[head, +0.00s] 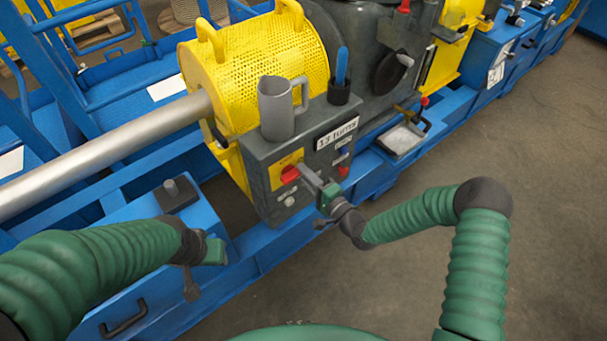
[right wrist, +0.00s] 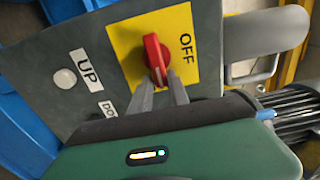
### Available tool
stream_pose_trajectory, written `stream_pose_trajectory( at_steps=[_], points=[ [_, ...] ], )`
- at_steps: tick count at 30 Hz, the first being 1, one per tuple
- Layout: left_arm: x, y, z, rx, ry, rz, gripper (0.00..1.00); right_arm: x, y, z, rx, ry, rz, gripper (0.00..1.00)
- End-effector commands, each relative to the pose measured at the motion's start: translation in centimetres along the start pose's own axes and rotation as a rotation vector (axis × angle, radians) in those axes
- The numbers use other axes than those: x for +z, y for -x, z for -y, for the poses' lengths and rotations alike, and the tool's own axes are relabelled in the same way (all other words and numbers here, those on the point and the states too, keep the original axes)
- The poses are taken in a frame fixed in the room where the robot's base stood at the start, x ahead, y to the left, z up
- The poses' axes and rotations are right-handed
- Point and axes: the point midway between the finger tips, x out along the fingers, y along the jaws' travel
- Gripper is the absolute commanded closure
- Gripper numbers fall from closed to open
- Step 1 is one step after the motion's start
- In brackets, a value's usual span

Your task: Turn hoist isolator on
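The hoist isolator is a red rotary knob (head: 289,174) on a yellow plate on the front of a grey control box (head: 262,205). In the right wrist view the knob (right wrist: 155,58) lies along the picture's vertical, and the word OFF is on the yellow plate (right wrist: 182,25) to its right. My right gripper (right wrist: 161,80) is open, its two fingertips apart at either side of the knob's near end; I cannot tell whether they touch it. In the head view the right gripper (head: 304,172) reaches the knob from the right. My left gripper (head: 203,270) is low at the left, away from the box.
A grey mug (head: 276,108) and a dark cup (head: 340,98) with a blue item stand on the box. UP (right wrist: 84,63) and partly hidden DOWN labels are beside the isolator. A yellow perforated guard (head: 255,65) and steel shaft (head: 100,160) lie behind. Open floor is at right.

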Motion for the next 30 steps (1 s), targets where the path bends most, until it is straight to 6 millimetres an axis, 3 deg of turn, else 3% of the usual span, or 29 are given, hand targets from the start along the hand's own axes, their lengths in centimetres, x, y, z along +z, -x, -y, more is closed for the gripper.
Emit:
stream_pose_trajectory(
  at_steps=[4, 12, 16, 30],
  points=[
    [0.0, 0.0, 0.0, 0.000, 0.000, 0.000, 0.60, 0.1, 0.0, 0.0, -0.001, 0.001, 0.002, 0.62],
    [0.0, 0.0, 0.0, 0.000, 0.000, 0.000, 0.60, 0.3, 0.1, 0.1, -0.003, 0.002, 0.005, 0.62],
    [-0.1, 0.2, 0.0, 0.000, 0.000, 0.000, 0.60, 0.2, 1.3, 0.1, -0.001, 0.002, 0.005, 0.62],
    [-0.3, 1.2, 0.0, 0.000, 0.000, 0.000, 0.60, 0.0, 14.0, 0.0, -0.001, -0.002, 0.000, 0.62]
  ],
)
